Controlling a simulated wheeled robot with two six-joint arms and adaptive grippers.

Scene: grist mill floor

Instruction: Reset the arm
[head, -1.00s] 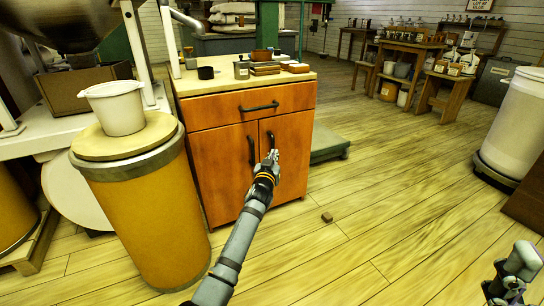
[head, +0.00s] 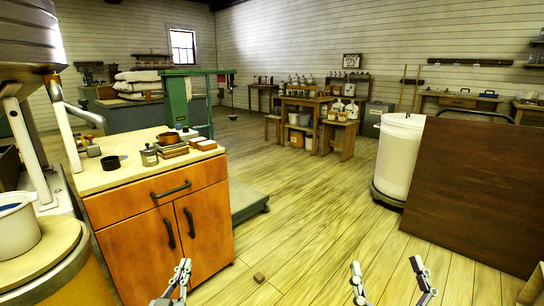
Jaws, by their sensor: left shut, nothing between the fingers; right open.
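My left gripper (head: 180,277) is at the bottom of the head view, in front of the orange cabinet (head: 122,246). Its fingers are shut and hold nothing. My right gripper (head: 390,282) is at the bottom, right of centre, over the plank floor. Its two fingers stand wide apart with nothing between them. Both grippers are apart from the cabinet's door handles (head: 168,234) as far as I can see. Most of both arms is out of view.
A small brown block (head: 259,278) lies on the floor between the grippers. A yellow drum (head: 75,285) with a white bucket (head: 16,226) stands at left. A brown panel (head: 480,190) and a white barrel (head: 398,160) stand at right. The middle floor is open.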

